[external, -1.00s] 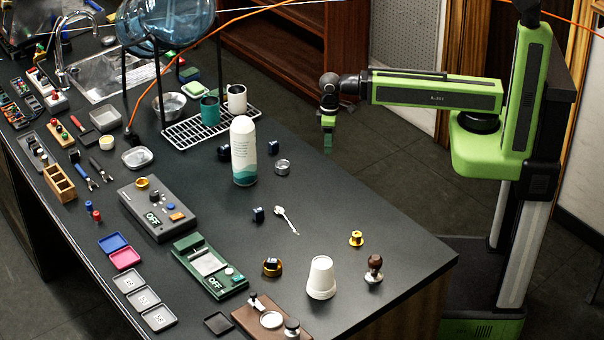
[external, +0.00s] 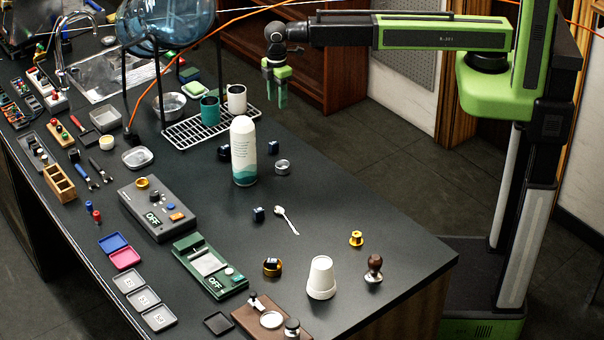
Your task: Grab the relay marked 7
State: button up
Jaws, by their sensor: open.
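Several small dark blue blocks that look like relays are on the black table. One (external: 273,147) is right of the white-and-teal bottle, one (external: 223,151) is just left of the bottle, and one (external: 258,214) is in front of it, near a spoon. Their markings are too small to read, so I cannot tell which is 7. My gripper (external: 276,98) is open and empty, pointing down, high up and beyond the table's far edge in the picture, above the block right of the bottle.
The tall bottle (external: 244,160) stands between two of the blocks, with a small metal cup (external: 282,167) close by. A wire rack (external: 190,130) holds two cups. A white cup (external: 321,278) and a tamper (external: 374,268) stand near the front right.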

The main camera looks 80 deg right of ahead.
notch_tip(320, 180, up, 2)
jog(key=w+a, duration=0.1)
jog(key=b, duration=1.2)
send_over(275, 142)
jog(key=shift+n, duration=0.4)
jog(key=f, duration=1.2)
jog(key=shift+w+d+f, duration=0.15)
jog(key=shift+d+f, duration=0.1)
jog(key=shift+f, duration=0.15)
jog(key=f+b, duration=0.5)
jog(key=shift+a+f+b, duration=0.15)
jog(key=shift+a+b, duration=0.05)
jog(key=shift+b, duration=0.1)
jog(key=shift+r, duration=0.2)
jog(key=shift+c, duration=0.4)
grip_shut()
